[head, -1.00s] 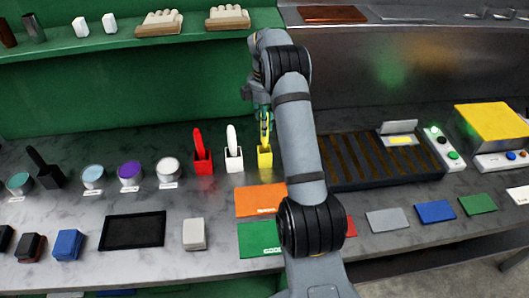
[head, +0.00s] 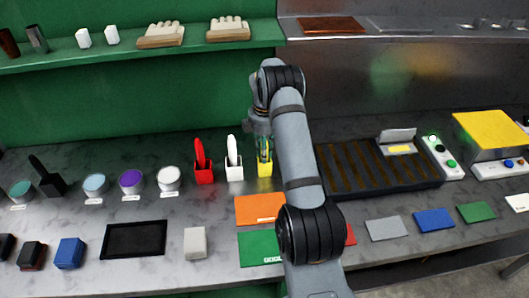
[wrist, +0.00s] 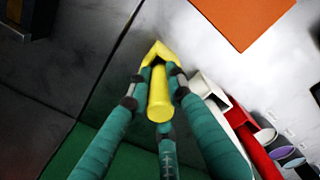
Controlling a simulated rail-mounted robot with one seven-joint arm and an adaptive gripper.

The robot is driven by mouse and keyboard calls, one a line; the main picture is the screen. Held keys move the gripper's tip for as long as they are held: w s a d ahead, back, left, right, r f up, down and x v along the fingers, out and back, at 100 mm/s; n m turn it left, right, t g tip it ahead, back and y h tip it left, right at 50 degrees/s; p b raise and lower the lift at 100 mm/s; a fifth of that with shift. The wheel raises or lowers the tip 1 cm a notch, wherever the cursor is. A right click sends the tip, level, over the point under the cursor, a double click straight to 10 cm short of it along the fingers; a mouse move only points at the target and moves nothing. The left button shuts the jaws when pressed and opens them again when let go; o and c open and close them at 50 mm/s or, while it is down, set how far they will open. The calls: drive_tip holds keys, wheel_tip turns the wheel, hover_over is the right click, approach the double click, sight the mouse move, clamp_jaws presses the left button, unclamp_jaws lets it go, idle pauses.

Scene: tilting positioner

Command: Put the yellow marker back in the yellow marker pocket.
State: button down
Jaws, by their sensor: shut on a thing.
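The yellow marker (wrist: 160,95) is held between the teal fingers of my gripper (wrist: 158,78). In the head view my gripper (head: 264,148) is low over the yellow marker pocket (head: 265,170), which stands on the counter right of the white pocket. In the wrist view the rim of the yellow pocket (wrist: 156,49) shows just beyond the marker's far end. The marker is lined up with the pocket and its lower end seems to be in the mouth. The fingers hide how deep it sits.
The white pocket (head: 234,171) with a white marker and the red pocket (head: 203,173) with a red marker stand close on the left. A dark slatted tray (head: 375,165) lies to the right. An orange mat (head: 258,209) lies in front.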

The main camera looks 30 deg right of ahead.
drive_tip(key=c, duration=1.6)
unclamp_jaws()
drive_tip(key=shift+r+p, duration=0.35)
drive_tip(key=shift+p, duration=0.05)
drive_tip(key=shift+w+r+b, duration=0.1)
drive_tip(key=shift+r+b, duration=0.2)
drive_tip(key=shift+b, duration=0.05)
wheel_tip(320, 180, up, 11)
drive_tip(key=shift+r+b, duration=0.1)
drive_tip(key=shift+b, duration=0.25)
